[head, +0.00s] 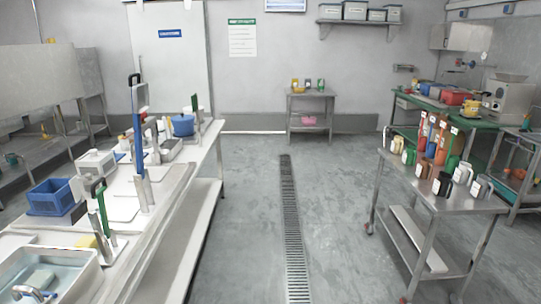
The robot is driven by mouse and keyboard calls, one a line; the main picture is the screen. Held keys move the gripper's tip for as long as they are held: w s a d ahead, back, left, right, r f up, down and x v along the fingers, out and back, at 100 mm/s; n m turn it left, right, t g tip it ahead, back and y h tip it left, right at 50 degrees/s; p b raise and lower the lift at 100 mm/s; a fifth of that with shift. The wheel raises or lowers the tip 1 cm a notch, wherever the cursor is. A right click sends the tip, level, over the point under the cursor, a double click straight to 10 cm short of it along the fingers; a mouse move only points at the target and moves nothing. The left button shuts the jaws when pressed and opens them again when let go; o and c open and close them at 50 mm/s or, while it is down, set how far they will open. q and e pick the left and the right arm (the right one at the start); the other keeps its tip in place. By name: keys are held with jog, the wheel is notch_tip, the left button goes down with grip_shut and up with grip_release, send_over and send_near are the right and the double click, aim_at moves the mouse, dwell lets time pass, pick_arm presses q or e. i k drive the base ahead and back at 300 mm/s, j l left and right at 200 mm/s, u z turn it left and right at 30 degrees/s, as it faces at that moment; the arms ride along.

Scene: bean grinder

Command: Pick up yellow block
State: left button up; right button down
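A small yellow object (84,241) that may be the yellow block lies on the left counter (165,215), between the sink and a green-handled tool. It is partly cut off from view by what stands around it, and its exact shape is hard to tell. Another small yellow item (298,90) sits on the little table at the back wall, too far to make out. Neither of my grippers shows in the head view.
A sink basin (45,272) fills the near left, with a blue crate (50,197) behind it. A steel cart (445,199) with several containers stands at the right. The floor (245,230) between them is clear, with a long drain grate (290,225).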

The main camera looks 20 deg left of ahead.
aim_at(86, 242)
jog(key=i+u, duration=0.25)
jog(key=u, duration=0.2)
jog(key=i+l+u, duration=0.15)
jog(key=u, duration=0.35)
jog(key=i+l+u, duration=0.2)
jog(key=u, duration=0.25)
jog(key=i+l, duration=0.05)
jog(key=i, duration=0.05)
